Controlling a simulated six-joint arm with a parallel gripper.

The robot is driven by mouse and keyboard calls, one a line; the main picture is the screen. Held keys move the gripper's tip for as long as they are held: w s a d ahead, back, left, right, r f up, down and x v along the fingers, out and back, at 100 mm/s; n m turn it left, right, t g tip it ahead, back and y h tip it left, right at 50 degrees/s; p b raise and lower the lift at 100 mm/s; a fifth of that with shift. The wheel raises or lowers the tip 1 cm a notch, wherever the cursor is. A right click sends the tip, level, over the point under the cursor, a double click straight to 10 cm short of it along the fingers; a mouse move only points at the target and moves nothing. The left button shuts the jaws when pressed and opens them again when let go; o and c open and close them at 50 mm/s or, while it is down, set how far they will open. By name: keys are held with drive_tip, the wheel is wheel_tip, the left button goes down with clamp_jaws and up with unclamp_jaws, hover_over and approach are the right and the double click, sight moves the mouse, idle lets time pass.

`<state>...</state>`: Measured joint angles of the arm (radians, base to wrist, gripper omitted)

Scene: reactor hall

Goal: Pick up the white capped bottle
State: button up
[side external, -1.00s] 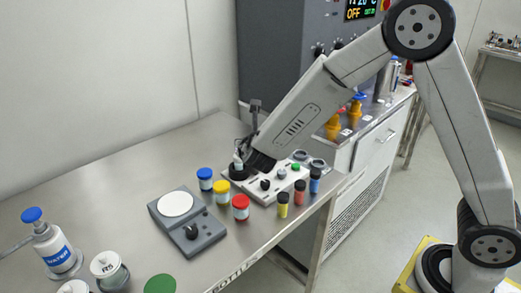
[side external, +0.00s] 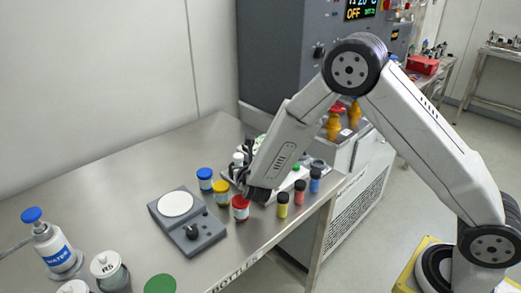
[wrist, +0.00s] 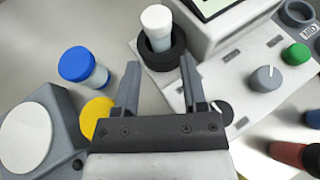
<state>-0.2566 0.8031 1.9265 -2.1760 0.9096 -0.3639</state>
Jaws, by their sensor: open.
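The white capped bottle (wrist: 157,28) stands upright in a black ring holder (wrist: 160,55) on a light grey instrument panel in the wrist view. Its white cap also shows in the side view (side external: 238,159), close to my arm's end. My gripper (wrist: 158,70) is open and empty in the wrist view. Its two fingers are spread and point towards the bottle, which lies just beyond the fingertips and roughly between them in the picture. The fingers do not touch it. In the side view the fingers are hard to make out.
Jars with blue (side external: 205,174), yellow (side external: 221,187) and red (side external: 240,202) caps stand near the holder. A grey scale (side external: 187,222) is left of them. Small vials (side external: 283,204) stand at the panel's front right. The table behind the scale is clear.

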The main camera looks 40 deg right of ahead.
sight(239, 163)
drive_tip(key=shift+w+d+f, duration=0.2)
drive_tip(key=shift+w, duration=0.1)
drive_tip(key=shift+x, duration=2.6)
clamp_jaws()
drive_tip(key=shift+r, duration=0.15)
